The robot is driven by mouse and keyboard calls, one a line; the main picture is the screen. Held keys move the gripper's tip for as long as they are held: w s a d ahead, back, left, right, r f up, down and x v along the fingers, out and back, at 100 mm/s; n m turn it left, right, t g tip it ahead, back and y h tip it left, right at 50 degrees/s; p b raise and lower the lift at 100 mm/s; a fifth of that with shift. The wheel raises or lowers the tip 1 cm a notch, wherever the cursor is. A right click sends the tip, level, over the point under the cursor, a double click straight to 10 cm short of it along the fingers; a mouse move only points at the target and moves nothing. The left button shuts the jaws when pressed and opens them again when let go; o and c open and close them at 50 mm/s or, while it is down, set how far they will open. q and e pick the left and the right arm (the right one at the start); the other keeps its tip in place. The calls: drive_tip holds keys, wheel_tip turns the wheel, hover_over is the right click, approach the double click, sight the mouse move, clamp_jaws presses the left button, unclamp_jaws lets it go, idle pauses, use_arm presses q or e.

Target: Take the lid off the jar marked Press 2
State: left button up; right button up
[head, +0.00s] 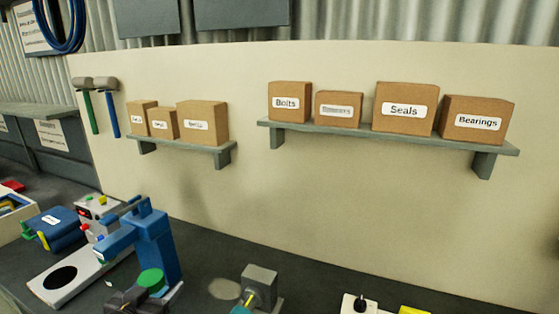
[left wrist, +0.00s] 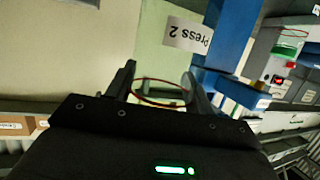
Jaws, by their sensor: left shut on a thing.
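The jar marked Press 2 (left wrist: 160,50) shows in the left wrist view as a pale greenish body with a white label, upside down in the picture. A thin red ring (left wrist: 160,102) marks its top end. My left gripper (left wrist: 158,92) has one finger on each side of this top end and is shut on the lid there. The lid's own outline is hard to make out. In the head view my left gripper (head: 132,298) is at the bottom edge, beside a round green top (head: 152,280). I cannot tell whether the lid is seated or raised.
A blue press-like machine (head: 155,235) stands close behind the gripper, with a light plate with a dark hole (head: 62,281) to its left. A grey block device (head: 260,285) stands to the right. Shelves with labelled boxes (head: 405,107) hang on the wall.

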use_arm(q)
drive_tip(key=w+d+r+n+y, duration=0.1)
drive_tip(key=w+d+r, duration=0.5)
drive_tip(key=r, duration=0.4)
drive_tip(key=shift+w, duration=0.45)
